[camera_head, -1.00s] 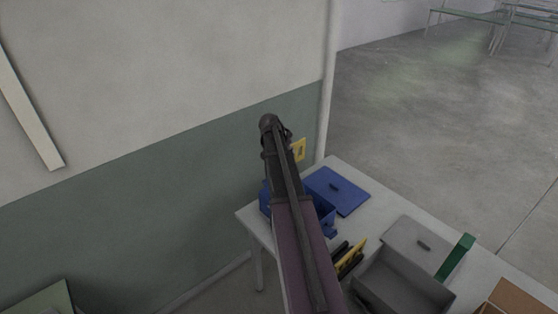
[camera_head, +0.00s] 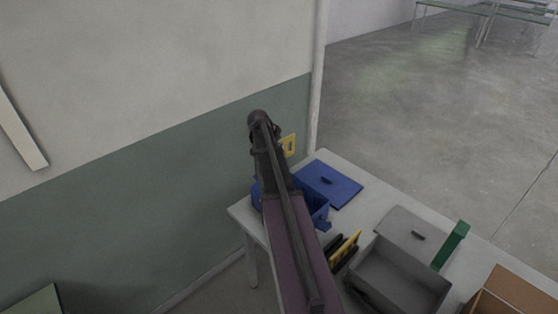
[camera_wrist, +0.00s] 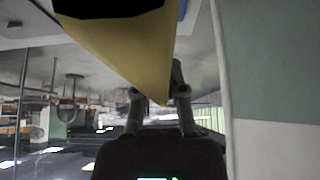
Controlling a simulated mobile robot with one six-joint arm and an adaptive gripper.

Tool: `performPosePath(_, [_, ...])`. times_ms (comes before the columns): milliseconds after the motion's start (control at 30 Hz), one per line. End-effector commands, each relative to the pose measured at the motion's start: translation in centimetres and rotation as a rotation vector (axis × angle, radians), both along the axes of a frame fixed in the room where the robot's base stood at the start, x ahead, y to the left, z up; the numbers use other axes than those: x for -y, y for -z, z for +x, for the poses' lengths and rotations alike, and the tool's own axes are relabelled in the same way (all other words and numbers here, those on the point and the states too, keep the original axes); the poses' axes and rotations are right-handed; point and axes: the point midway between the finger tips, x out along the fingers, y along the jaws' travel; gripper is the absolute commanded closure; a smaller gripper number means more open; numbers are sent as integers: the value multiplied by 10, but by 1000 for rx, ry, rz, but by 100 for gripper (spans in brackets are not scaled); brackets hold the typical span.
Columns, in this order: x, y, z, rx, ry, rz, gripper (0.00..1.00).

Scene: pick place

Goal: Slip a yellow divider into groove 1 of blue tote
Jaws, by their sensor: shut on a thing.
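A yellow divider (camera_head: 289,145) is held up above the back of the table, beside my arm. It also shows large in the wrist view (camera_wrist: 125,52), tapering down between my fingers. My gripper (camera_wrist: 160,95) is shut on it; in the head view my arm mostly hides the gripper. The blue tote (camera_head: 319,210) stands on the table below, largely hidden behind my arm, so its grooves cannot be seen. The held divider is apart from the tote. Another yellow divider (camera_head: 347,249) stands in a dark rack (camera_head: 334,245) nearer me.
A blue lid (camera_head: 331,186) lies right of the blue tote. A wall (camera_head: 150,170) rises close behind the table's left end.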

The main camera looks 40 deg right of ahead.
Motion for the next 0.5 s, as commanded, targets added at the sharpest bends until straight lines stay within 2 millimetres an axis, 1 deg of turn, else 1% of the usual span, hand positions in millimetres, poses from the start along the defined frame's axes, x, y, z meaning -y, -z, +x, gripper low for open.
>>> performPosePath(33, [0, 14, 0, -1, -1, 0, 100])
performPosePath(200, [0, 37, 1, -1, 0, 0, 100])
performPosePath(333, [-1, 50, 1, -3, -1, 0, 100])
performPosePath(500, [-1, 59, 1, -3, -1, -1, 100])
